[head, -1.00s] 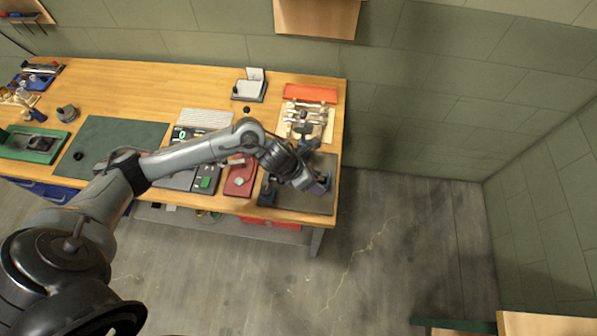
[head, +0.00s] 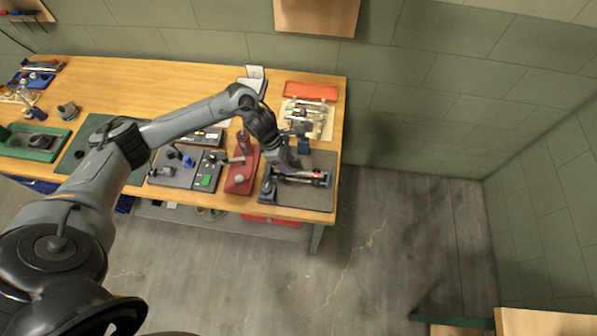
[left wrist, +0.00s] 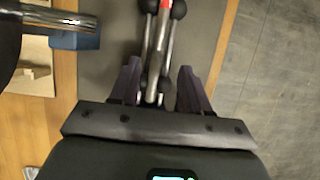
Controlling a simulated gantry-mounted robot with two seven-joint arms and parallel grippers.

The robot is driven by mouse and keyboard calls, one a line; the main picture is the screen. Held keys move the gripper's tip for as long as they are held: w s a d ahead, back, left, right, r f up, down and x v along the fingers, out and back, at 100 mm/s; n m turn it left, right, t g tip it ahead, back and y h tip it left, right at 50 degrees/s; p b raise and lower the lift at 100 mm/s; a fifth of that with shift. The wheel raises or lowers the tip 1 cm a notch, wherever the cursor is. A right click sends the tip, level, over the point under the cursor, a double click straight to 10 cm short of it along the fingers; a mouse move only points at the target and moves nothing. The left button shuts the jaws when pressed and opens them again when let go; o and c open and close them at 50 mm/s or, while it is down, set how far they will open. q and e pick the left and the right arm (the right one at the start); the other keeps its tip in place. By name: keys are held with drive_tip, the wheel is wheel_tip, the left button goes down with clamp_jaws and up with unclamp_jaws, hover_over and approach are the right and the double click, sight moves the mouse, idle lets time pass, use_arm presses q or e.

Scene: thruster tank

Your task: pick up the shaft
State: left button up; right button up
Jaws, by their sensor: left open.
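What looks like the shaft is a slim metal rod with a red band (left wrist: 163,30) in the left wrist view. It runs down the picture between my left gripper's fingers, beside thinner rods with black ball ends (left wrist: 146,30). In the head view this group of rods (head: 300,177) lies over the dark mat at the bench's right end. My left gripper (head: 291,163) is over its left part; in the left wrist view the gripper (left wrist: 160,80) is open, with a finger on each side of the rods. Contact cannot be told. My right gripper is out of view.
A blue block (head: 303,145) stands just behind the rods. A pale board with metal parts (head: 322,122) and an orange-red case (head: 311,91) lie behind. The bench's right edge is close.

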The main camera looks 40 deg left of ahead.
sight(298, 172)
use_arm(q)
drive_tip(key=x, duration=0.2)
drive_tip(key=p+x, duration=0.1)
drive_tip(key=x, duration=0.1)
drive_tip(key=shift+w+d+r, duration=0.15)
drive_tip(key=shift+w, duration=0.1)
drive_tip(key=shift+d+f, duration=0.1)
drive_tip(key=shift+f, duration=0.4)
drive_tip(key=shift+w, duration=0.1)
clamp_jaws()
